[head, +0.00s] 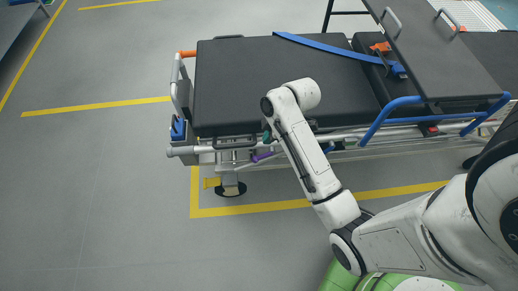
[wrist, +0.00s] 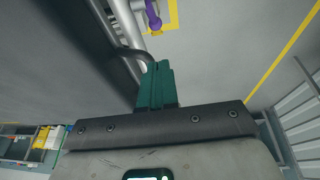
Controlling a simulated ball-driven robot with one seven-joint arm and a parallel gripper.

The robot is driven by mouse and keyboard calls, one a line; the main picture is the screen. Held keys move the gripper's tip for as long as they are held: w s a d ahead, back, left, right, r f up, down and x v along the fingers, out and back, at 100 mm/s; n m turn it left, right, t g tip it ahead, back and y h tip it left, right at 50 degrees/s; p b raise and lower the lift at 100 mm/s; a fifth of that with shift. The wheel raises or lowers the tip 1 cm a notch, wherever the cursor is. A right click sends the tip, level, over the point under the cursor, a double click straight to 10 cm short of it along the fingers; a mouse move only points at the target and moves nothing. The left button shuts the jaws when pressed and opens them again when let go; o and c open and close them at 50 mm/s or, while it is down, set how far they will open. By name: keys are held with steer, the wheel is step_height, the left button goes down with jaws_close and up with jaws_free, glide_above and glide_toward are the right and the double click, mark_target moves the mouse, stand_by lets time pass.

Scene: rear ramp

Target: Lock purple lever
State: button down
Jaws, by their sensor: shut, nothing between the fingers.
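The purple lever (head: 262,156) shows in the head view below the near rail of the stretcher, left of my arm and partly hidden. In the wrist view the purple lever (wrist: 153,16) is at the top, beyond my fingertips and apart from them. My gripper (wrist: 157,66) has its green fingers together with nothing between them. In the head view my gripper (head: 267,136) is mostly hidden by my wrist, with a bit of green showing at the mattress's near edge.
The stretcher's black mattress (head: 270,85) fills the middle, with a blue strap (head: 335,47) across it. A curved blue rail (head: 390,112) stands right of my arm. A yellow pedal (head: 212,183) sits low by the frame's left end.

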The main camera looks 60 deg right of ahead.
steer(key=b, duration=0.1)
glide_above(255, 159)
steer(key=s, duration=0.1)
steer(key=f, duration=1.1)
steer(key=shift+s+d+f, duration=0.2)
steer(key=shift+f, duration=0.05)
steer(key=shift+w+d+f+b, duration=0.15)
steer(key=shift+f+b, duration=0.15)
steer(key=shift+f, duration=0.4)
steer(key=shift+f, duration=0.3)
